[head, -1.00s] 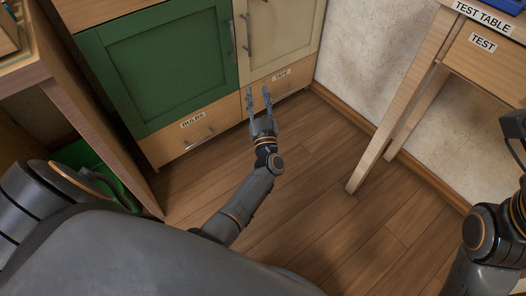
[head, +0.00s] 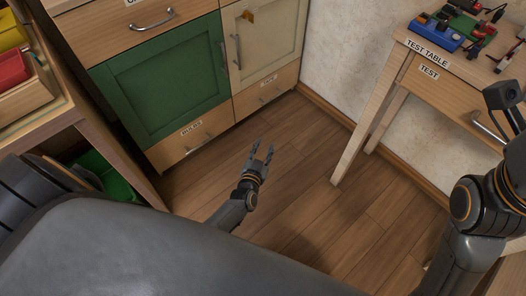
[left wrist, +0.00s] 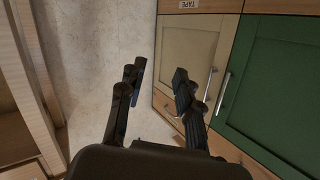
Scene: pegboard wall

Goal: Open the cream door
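The cream door (head: 272,42) is the right door of the cabinet and looks shut, flush beside the green door (head: 165,85). Its upright metal handle (head: 237,50) is at its left edge, close to the green door's handle (head: 224,53). My left gripper (head: 262,148) is open and empty, below and in front of the cabinet, apart from the door. In the left wrist view the cream door (left wrist: 180,48) and its handle (left wrist: 207,84) show beyond the spread fingers (left wrist: 160,75). Only parts of my right arm show at the right edge; its fingers are not visible.
Drawers labelled BULBS (head: 205,130) and TAPE (head: 280,88) are under the doors. The test table (head: 415,85) with tools stands at the right. A shelf with bins (head: 35,90) stands at the left. The floor (head: 300,185) before the cabinet is clear.

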